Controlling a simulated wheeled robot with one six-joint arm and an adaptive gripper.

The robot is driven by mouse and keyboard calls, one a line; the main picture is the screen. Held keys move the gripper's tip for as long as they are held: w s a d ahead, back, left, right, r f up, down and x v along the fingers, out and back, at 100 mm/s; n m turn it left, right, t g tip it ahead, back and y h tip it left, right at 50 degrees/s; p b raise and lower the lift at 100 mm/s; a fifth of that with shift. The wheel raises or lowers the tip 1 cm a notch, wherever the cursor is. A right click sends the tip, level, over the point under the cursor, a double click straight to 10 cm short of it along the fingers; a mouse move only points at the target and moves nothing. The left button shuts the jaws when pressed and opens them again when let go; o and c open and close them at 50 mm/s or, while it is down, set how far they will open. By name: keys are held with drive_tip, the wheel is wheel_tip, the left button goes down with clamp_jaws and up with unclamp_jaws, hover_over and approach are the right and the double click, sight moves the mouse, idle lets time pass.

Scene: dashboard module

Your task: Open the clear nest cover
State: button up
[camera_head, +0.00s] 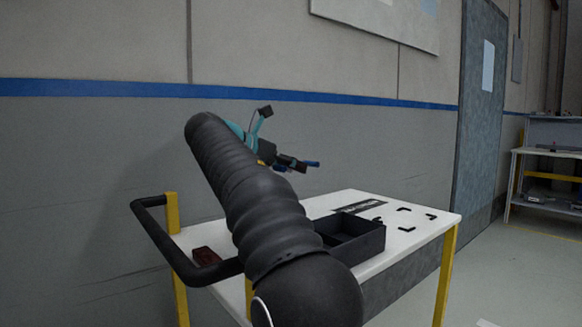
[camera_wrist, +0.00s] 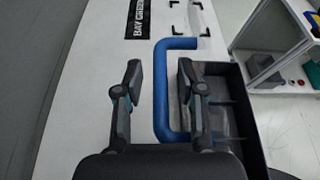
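A blue U-shaped handle (camera_wrist: 160,95) runs between the two fingers of my gripper (camera_wrist: 159,70) in the wrist view. Its long bar has a gap to each finger, and its ends turn right, partly behind the right finger. My gripper is open. In the head view my gripper (camera_head: 285,162) is above the white table, with short blue pieces of the handle (camera_head: 312,164) showing at its tips. A black tray (camera_head: 368,246) with compartments sits on the table; it also shows in the wrist view (camera_wrist: 246,125). I cannot make out the clear cover itself.
The white table (camera_head: 428,217) has yellow legs, a black rail (camera_head: 150,228) on its left and a dark red block (camera_head: 206,256). Black corner marks (camera_head: 405,228) lie on its bare right part. A wall is behind; another bench (camera_head: 545,155) stands far right.

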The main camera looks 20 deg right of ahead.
drive_tip(key=v, duration=1.2)
